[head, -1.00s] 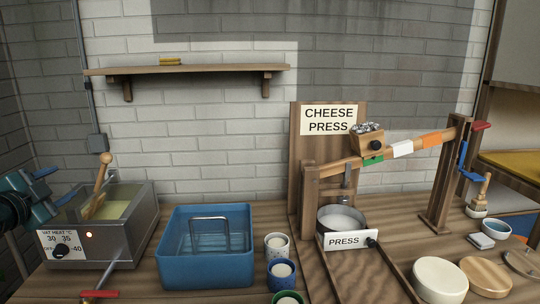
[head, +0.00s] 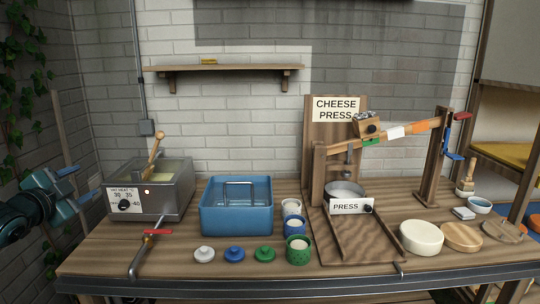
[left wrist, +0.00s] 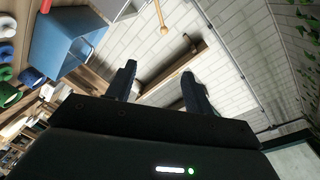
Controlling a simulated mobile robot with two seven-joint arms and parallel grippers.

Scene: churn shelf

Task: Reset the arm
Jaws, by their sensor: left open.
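My left gripper (head: 72,186) is at the left of the head view, beyond the left end of the bench. It is open with nothing between its fingers and stands apart from the steel vat (head: 176,203). In the left wrist view the two dark fingers (left wrist: 158,74) are spread, with brick wall and the wall shelf behind them. My right gripper is in neither view.
The wooden bench (head: 180,262) holds a blue tub (head: 236,218), several cups, small lids, and the cheese press (head: 338,150). A ladle (head: 154,152) stands in the vat. A tap with a red handle (head: 157,232) projects at the front. The left wall has ivy.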

